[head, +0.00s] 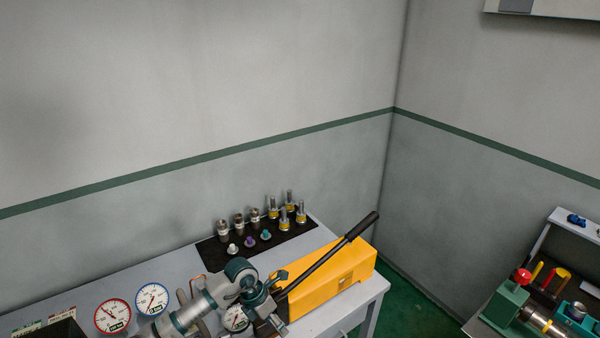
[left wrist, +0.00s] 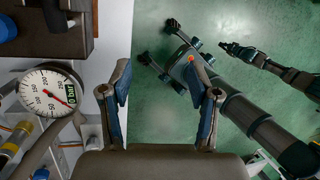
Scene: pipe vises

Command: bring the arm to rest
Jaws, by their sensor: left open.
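My left arm comes in at the bottom of the head view, low over the grey bench (head: 100,285). My left gripper (head: 272,300) is in front of the yellow pump unit (head: 325,285) with its black lever. Contact between them cannot be told. In the left wrist view my left gripper (left wrist: 160,80) shows two blue-padded fingers spread apart with nothing between them. Beyond the fingers are the bench edge and green floor (left wrist: 155,115). The head view does not show my right gripper.
A black mat (head: 212,252) holds several fittings. Another bench with a green vise (head: 502,305) stands right. Floor (head: 405,305) between benches looks clear.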

